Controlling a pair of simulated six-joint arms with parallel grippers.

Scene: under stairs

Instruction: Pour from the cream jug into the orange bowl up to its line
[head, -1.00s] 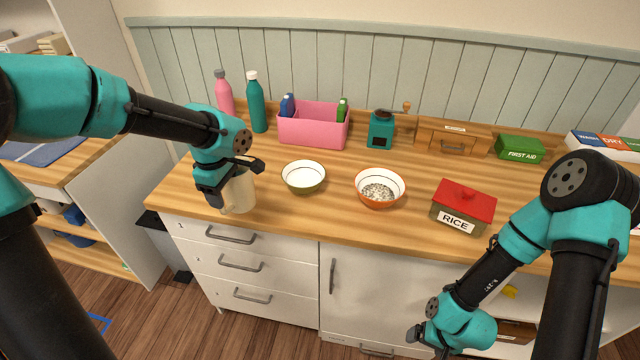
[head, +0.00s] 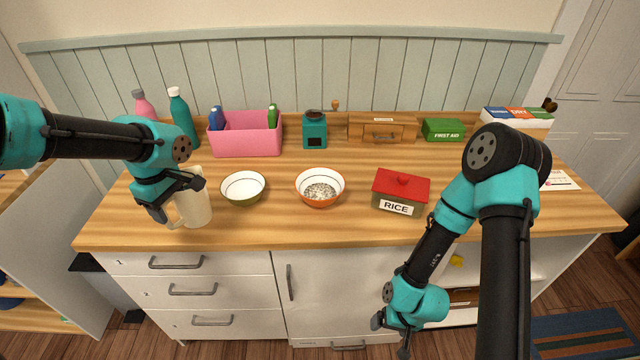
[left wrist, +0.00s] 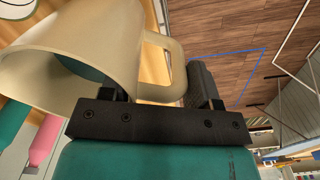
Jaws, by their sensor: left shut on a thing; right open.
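The cream jug (head: 195,205) is at the left end of the counter, roughly upright, with its handle toward my left gripper. My left gripper (head: 178,194) is shut on the jug's handle. My right gripper (head: 392,334) is open and empty, low in front of the cabinet.
A green bowl (head: 243,200), white inside and empty, stands between jug and orange bowl. A red-lidded rice box (head: 401,185) is right of the orange bowl. Behind are a pink bin (head: 246,143), bottles (head: 183,117), a grinder (head: 314,133), a wooden drawer box (head: 382,131) and a first aid box (head: 443,129).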

